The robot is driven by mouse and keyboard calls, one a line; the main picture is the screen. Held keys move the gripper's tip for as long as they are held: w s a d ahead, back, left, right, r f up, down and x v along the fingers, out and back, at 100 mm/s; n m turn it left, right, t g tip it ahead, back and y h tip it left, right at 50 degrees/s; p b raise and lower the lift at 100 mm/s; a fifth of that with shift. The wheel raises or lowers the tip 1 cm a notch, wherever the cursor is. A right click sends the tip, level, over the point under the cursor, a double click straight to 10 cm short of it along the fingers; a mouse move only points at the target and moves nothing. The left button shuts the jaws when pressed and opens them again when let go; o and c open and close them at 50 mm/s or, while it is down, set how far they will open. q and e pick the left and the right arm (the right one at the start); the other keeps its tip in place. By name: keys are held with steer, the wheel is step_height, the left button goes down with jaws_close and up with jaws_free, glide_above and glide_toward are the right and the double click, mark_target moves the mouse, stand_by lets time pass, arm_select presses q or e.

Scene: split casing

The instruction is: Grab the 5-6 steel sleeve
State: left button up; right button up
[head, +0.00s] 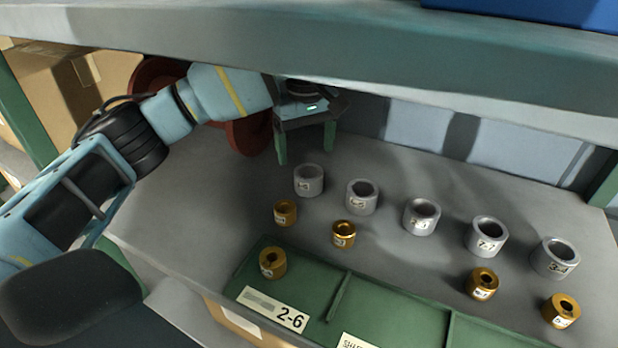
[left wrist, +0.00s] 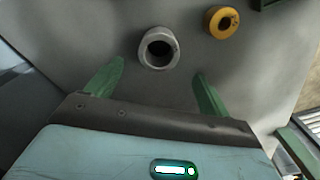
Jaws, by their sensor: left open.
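Several grey steel sleeves stand in a row on the grey shelf. The leftmost steel sleeve (head: 308,181) has a small label that seems to end in 6; I cannot read it fully. The second sleeve (head: 362,197) has a blurred label too, so I cannot tell for certain which is 5-6. My left gripper (head: 305,146) is open and empty, fingers pointing down, behind and above the leftmost sleeve. In the left wrist view, a steel sleeve (left wrist: 158,48) shows just beyond the gap between the open green fingers (left wrist: 158,75), untouched. My right gripper is not in view.
Several brass bushings stand in front, one (head: 285,213) near the leftmost sleeve and one (head: 272,263) in the green tray (head: 395,318) labelled 2-6. An upper shelf edge (head: 400,75) overhangs. A red round object (head: 247,136) is behind my arm. The shelf's left part is clear.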

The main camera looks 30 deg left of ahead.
mark_target(309, 174)
arm_select(q)
steer(key=shift+f, duration=1.2)
steer(key=shift+d+f+p, duration=0.15)
steer(key=shift+f+p, duration=0.05)
steer(key=shift+f, duration=1.1)
steer(key=shift+d+f+p, duration=0.15)
steer(key=shift+f+p, duration=0.05)
steer(key=shift+f, duration=1.05)
steer(key=shift+c, duration=0.2)
steer(key=shift+r, duration=0.1)
steer(key=c, duration=1.4)
